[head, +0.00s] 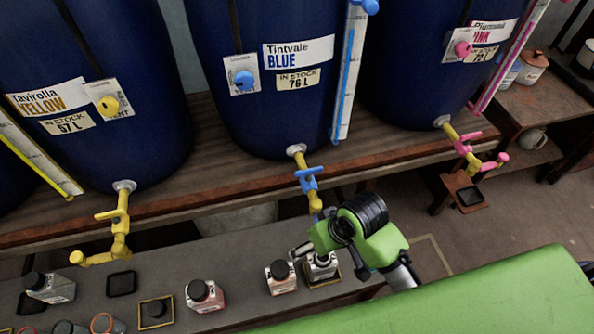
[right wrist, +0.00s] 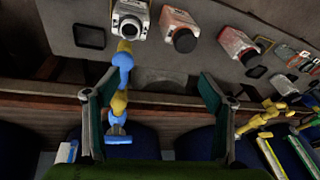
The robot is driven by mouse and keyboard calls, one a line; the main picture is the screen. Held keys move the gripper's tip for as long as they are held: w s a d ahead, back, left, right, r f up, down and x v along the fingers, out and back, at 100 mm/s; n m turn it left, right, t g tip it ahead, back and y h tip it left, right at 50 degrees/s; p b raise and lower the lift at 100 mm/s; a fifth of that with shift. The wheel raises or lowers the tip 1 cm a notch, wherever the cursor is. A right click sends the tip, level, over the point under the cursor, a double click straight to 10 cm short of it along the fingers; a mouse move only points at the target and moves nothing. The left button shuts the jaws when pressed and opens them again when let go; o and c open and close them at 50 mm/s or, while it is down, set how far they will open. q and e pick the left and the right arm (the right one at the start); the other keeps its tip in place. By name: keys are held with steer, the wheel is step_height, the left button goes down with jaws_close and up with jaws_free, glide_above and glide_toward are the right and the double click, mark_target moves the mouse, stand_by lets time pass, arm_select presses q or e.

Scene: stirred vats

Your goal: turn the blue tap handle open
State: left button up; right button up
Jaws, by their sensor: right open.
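The blue tap handle (head: 308,178) is a small crosspiece on the yellow tap pipe of the middle vat, labelled Tintvale BLUE. It also shows in the right wrist view (right wrist: 118,138), low and left of centre. A blue end piece of the tap (right wrist: 122,68) shows near a white bottle. My right gripper (head: 303,248) is below and in front of the handle; its fingers are partly hidden by my green and black wrist. In the wrist view the right gripper (right wrist: 152,90) is open and empty, and the tap appears between its fingers, nearer the left one. My left gripper is not in view.
A white bottle (head: 320,267) stands on a framed pad below the blue tap. Several capped bottles, including one with pink contents (head: 204,296), line the grey bench. The yellow tap (head: 121,225) is at left, the pink tap (head: 463,142) at right.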

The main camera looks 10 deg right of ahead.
steer(key=w+a, duration=0.2)
steer(key=w, duration=0.3)
step_height(320, 180, up, 13)
steer(key=m+g+h, duration=0.2)
steer(key=g, duration=0.1)
glide_above(309, 169)
step_height(309, 169, down, 14)
steer(key=shift+s+r+p, duration=0.1)
steer(key=shift+r+p, duration=0.15)
steer(key=shift+p, duration=0.5)
steer(key=shift+c, duration=0.4)
steer(key=c, duration=1)
